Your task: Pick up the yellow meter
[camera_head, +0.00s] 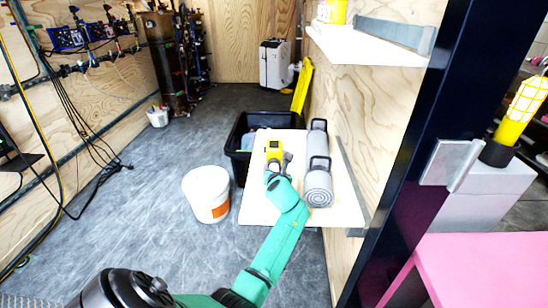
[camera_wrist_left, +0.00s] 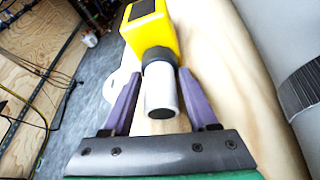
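The yellow meter (camera_head: 273,151) lies on the pale wooden shelf (camera_head: 256,205). In the left wrist view the meter (camera_wrist_left: 149,24) has a dark screen at the top, a black collar and a grey cylindrical end pointing toward my gripper. My left gripper (camera_head: 279,167) reaches over the shelf at the meter's near end. In the left wrist view the left gripper's purple fingers (camera_wrist_left: 164,98) are apart, one on each side of the grey end, with visible gaps. My right gripper is not in view.
A wooden wall borders the right.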

